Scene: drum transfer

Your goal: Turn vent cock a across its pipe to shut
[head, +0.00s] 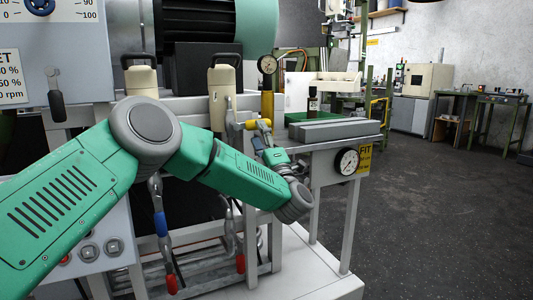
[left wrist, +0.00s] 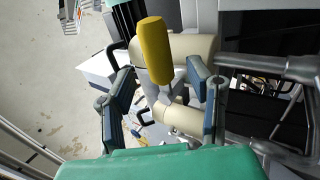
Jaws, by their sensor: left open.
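A cock with a yellow handle (head: 258,124) sits on a grey pipe, just in front of the tip of my left gripper (head: 262,143). I take it for vent cock a, but no label on it is readable. In the left wrist view the yellow handle (left wrist: 155,50) stands between the two spread fingers of my left gripper (left wrist: 162,88). A gap shows on each side of it, and contact cannot be told. The fingers are open and hold nothing. The pipe below the handle is mostly hidden. My right gripper is not in view.
Two cream canisters (head: 222,97) stand behind the cock. A gauge on a yellow post (head: 267,85) is close by, and a dial gauge (head: 346,161) hangs on the bench (head: 345,140). Blue (head: 161,223) and red (head: 172,284) handles sit lower down. Open floor (head: 430,220) lies right.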

